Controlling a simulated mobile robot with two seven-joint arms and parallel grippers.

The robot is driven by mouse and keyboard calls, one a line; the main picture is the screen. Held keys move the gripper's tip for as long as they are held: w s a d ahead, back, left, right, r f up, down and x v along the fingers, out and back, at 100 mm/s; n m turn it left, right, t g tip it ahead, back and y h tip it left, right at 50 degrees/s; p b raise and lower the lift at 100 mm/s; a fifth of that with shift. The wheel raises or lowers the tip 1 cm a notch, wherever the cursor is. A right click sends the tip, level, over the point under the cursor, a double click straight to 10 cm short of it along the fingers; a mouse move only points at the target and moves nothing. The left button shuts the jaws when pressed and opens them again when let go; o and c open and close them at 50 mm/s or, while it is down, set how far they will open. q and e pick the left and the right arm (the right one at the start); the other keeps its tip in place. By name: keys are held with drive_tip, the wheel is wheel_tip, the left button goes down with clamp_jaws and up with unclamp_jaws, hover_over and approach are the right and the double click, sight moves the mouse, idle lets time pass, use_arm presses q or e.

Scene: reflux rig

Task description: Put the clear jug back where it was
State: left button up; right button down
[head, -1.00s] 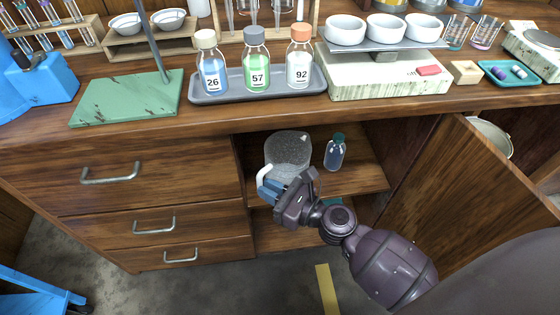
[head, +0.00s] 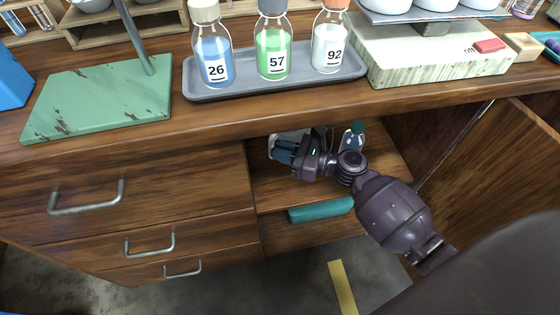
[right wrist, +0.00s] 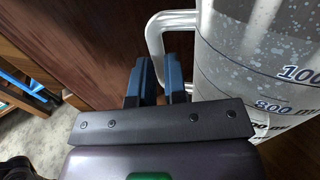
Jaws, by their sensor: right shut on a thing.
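The clear jug (right wrist: 255,60) has a handle, speckled wall and dark volume marks. It fills the right of the right wrist view. My right gripper (right wrist: 160,82) is shut on its handle. In the head view the gripper (head: 284,151) is inside the open cabinet under the bench top, at shelf height. There the jug is mostly hidden behind the gripper and the bench edge. I cannot tell whether its base touches the shelf. My left gripper is not in view.
A dark-capped bottle (head: 352,137) stands on the shelf just right of the gripper. A teal object (head: 321,210) lies on the level below. The open cabinet door (head: 500,175) is on the right. A grey tray (head: 330,77) with three labelled bottles stands on the bench above.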

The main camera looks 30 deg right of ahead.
wheel_tip(320, 180, down, 6)
drive_tip(key=shift+r+b, duration=0.2)
drive_tip(key=shift+b, duration=0.95)
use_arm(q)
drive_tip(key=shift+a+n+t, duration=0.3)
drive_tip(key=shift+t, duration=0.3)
use_arm(e)
drive_tip(key=shift+r, duration=0.1)
drive_tip(key=c, duration=1.1)
unclamp_jaws()
drive_tip(key=shift+c, duration=0.2)
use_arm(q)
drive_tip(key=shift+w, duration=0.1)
